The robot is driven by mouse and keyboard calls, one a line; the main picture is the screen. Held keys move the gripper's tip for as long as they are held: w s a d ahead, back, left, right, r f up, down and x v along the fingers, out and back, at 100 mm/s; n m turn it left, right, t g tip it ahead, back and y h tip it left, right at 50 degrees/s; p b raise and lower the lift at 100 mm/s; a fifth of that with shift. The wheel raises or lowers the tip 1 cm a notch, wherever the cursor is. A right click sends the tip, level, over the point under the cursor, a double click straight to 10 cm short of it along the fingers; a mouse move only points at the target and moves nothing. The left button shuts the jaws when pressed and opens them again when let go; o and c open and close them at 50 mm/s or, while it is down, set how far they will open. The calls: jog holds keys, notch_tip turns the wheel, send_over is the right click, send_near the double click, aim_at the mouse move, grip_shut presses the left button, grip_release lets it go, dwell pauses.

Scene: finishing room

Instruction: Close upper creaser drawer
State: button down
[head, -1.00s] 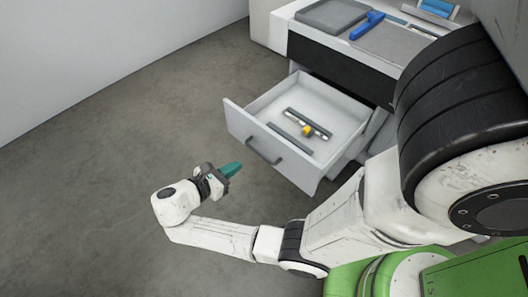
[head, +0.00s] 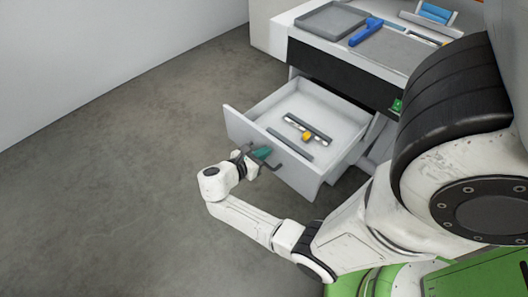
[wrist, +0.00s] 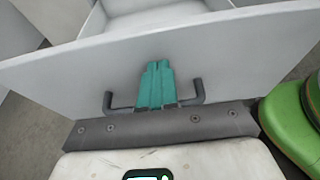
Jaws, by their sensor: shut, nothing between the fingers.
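The upper creaser drawer (head: 318,110) is pulled out of the creaser cabinet, with its inside exposed in the head view. Its white front panel (wrist: 225,62) spans the wrist view, with a dark bar handle (wrist: 194,91) on it. My gripper (head: 264,153) is at the front panel by the handle. Its teal fingers (wrist: 154,84) are shut together and empty, pointing at the panel between the handle's two posts. I cannot tell whether the fingertips touch the panel. Part of the handle bar is hidden behind my gripper.
The drawer holds a dark bar tool (head: 307,129), a yellow piece (head: 307,136) and a grey strip (head: 290,144). A grey tray (head: 331,18) and a blue tool (head: 366,31) lie on the cabinet top. Bare floor (head: 110,180) is open at left.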

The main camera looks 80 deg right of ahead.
jog(key=shift+s+d, duration=0.15)
jog(key=shift+d, duration=0.05)
dwell(0.3)
jog(key=s+d+b, duration=0.3)
jog(key=s+d, duration=0.3)
jog(key=d, duration=0.4)
jog(key=s+d+b, duration=0.3)
jog(key=s+d, duration=0.4)
jog(key=d, duration=0.4)
jog(key=s+d+b, duration=0.3)
jog(key=s+d, duration=0.3)
jog(key=d, duration=0.4)
jog(key=shift+s+d+b, duration=0.25)
jog(key=shift+d+b, duration=0.05)
jog(key=shift+d, duration=0.1)
jog(key=shift+d+r, duration=0.1)
jog(key=shift+r, duration=0.1)
jog(key=f+p+v, duration=0.1)
jog(key=p+v, duration=0.3)
jog(key=v, duration=1)
jog(key=shift+a+f, duration=0.2)
jog(key=shift+a, duration=0.05)
jog(key=shift+w, duration=0.2)
